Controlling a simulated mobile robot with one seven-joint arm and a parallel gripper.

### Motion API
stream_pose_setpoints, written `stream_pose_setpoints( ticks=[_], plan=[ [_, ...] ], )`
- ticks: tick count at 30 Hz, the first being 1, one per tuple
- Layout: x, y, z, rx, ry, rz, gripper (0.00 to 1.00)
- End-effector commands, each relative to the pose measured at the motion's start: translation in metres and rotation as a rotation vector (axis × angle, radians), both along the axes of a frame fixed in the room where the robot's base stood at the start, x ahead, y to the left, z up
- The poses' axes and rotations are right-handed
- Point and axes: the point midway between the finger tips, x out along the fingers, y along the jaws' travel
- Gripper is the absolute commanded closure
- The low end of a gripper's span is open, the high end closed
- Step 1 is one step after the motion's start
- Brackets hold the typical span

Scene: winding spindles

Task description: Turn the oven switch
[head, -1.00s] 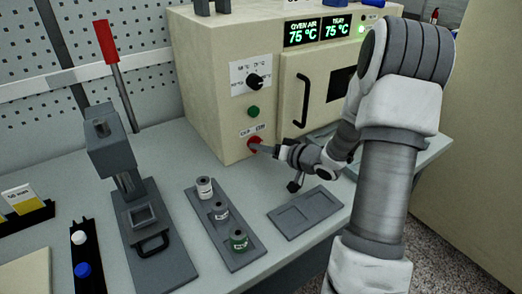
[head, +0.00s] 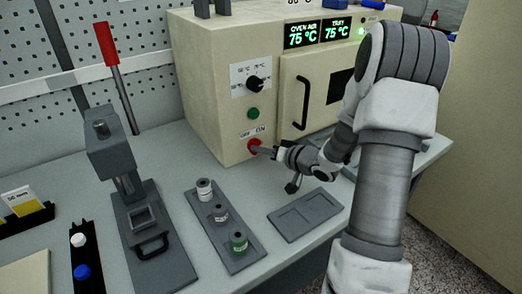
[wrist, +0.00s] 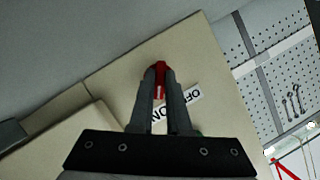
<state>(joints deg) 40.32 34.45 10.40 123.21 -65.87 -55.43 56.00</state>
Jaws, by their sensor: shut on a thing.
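The oven (head: 215,95) is a cream box at the back of the bench. Its red switch (head: 254,144) sits low on the front face, below a green button (head: 253,113) and a black dial (head: 254,84). My gripper (head: 262,149) reaches the switch from the right. In the wrist view my gripper's fingers (wrist: 162,92) are closed on the red switch (wrist: 160,70). The OFF/ON label (wrist: 182,103) is partly hidden behind the fingers. The displays (head: 320,33) read 75 °C.
A grey tray (head: 284,228) with two recesses and a rack (head: 213,243) holding three spools lie on the bench. A press (head: 130,190) with a red-tipped lever stands at left. The oven door handle (head: 302,103) is above my wrist.

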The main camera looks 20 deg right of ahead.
Motion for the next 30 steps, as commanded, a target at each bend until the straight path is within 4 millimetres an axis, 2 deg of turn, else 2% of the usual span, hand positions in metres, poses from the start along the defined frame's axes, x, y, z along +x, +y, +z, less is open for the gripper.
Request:
stream_pose_setpoints(
  ticks=[11,30],
  plan=[
    [-0.0003,0.001,-0.0009,-0.142,-0.027,0.001,1.0],
    [-0.0006,0.0034,-0.0066,-0.721,-0.145,0.0,1.0]
  ],
)
